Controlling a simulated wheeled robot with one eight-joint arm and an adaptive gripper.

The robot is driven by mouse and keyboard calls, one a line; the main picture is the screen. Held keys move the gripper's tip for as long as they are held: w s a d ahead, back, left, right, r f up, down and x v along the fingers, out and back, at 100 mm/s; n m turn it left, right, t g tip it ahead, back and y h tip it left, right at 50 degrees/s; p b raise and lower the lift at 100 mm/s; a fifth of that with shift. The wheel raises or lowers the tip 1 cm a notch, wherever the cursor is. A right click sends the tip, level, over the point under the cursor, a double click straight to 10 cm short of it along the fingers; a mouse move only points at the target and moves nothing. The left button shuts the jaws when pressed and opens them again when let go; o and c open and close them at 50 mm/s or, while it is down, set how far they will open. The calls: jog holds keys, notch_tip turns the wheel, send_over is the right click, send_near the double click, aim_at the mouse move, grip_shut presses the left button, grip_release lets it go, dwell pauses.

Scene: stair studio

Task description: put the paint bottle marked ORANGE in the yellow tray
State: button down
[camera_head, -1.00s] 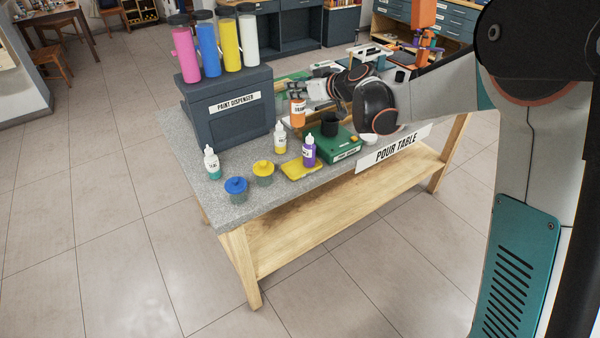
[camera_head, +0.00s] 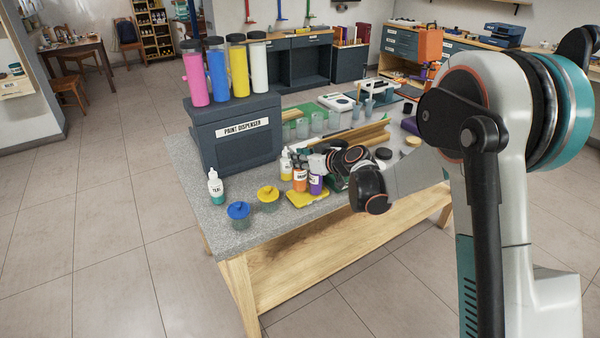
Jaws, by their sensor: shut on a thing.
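The orange paint bottle (camera_head: 300,182) is in my gripper (camera_head: 304,163), upright, with the fingers closed around its upper part and hiding its cap. Its base shows at the back part of the yellow tray (camera_head: 306,200). I cannot tell whether it touches the tray or hangs just above it. A purple bottle (camera_head: 316,185) stands close to its right, also at the tray's back part. My gripper comes in from the right and partly covers the purple bottle's top.
A yellow-labelled bottle (camera_head: 286,166) stands just behind on the left. A teal bottle (camera_head: 216,188), a blue-lidded pot (camera_head: 238,211) and a yellow-lidded pot (camera_head: 268,197) stand farther left. The dark paint dispenser (camera_head: 236,140) rises behind them. Several clear cups stand farther back.

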aim_at(300, 171)
jog(key=shift+f+b, duration=0.7)
jog(key=shift+f, duration=1.45)
jog(key=c, duration=1.4)
grip_release()
